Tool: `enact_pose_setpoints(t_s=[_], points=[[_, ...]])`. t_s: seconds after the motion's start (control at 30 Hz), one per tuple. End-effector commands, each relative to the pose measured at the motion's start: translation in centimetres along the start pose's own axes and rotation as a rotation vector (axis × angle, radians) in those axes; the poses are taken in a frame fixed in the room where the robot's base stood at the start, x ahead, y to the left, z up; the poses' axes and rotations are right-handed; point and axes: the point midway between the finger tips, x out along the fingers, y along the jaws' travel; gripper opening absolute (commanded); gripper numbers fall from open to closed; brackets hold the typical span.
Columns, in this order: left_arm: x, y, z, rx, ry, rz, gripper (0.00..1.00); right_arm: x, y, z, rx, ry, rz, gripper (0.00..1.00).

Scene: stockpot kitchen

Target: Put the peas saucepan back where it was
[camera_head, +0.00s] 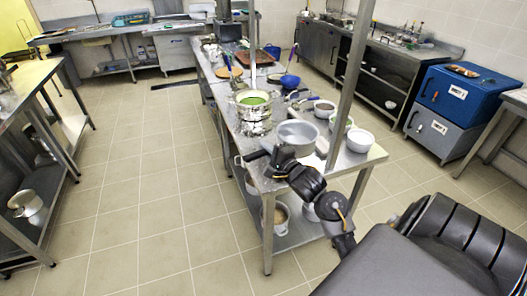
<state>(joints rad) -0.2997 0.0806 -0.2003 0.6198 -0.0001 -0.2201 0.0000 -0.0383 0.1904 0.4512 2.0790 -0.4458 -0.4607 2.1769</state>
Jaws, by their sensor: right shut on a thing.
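A grey saucepan (297,134), which I take to be the peas saucepan, is at the near end of the long steel table (345,165). Its inside looks grey, and I see no peas in it. My right gripper (282,154) is at its near left side, shut on what seems to be its handle; the dark fingers hide most of the grip. I cannot tell whether the pan touches the table. A shiny stockpot (254,120) with green contents (253,101) stands just beyond it. My left gripper is out of view.
White bowls (359,140) and a bowl with brown contents (324,109) stand right of the saucepan. A steel post (346,85) rises at the table's right edge. A blue pan (289,81) lies farther back. More pots stand on the shelf below.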

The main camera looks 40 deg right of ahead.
Motion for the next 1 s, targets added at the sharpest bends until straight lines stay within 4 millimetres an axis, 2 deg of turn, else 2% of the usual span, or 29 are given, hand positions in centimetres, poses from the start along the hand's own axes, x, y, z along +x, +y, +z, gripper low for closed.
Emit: enact_pose_setpoints(t_s=[0.03, 0.17, 0.2, 0.4, 0.77, 1.0], points=[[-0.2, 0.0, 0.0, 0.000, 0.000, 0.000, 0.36, 1.4, 0.2, -0.4, 0.003, 0.000, -0.001, 0.00], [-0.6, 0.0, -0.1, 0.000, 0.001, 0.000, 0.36, 4.8, 1.5, -1.4, 0.002, 0.000, -0.001, 0.00], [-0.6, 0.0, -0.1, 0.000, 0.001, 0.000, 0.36, 5.6, 2.4, -1.8, 0.003, 0.000, 0.001, 0.00], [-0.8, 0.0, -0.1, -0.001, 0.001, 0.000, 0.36, 8.3, 5.6, -3.1, 0.000, 0.000, -0.001, 0.00], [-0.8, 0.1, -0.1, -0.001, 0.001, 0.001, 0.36, 9.5, 7.0, -3.7, -0.002, 0.000, -0.002, 0.00], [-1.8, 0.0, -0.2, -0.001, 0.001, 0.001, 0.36, 9.7, 9.7, -4.3, -0.001, 0.001, 0.000, 0.00]])
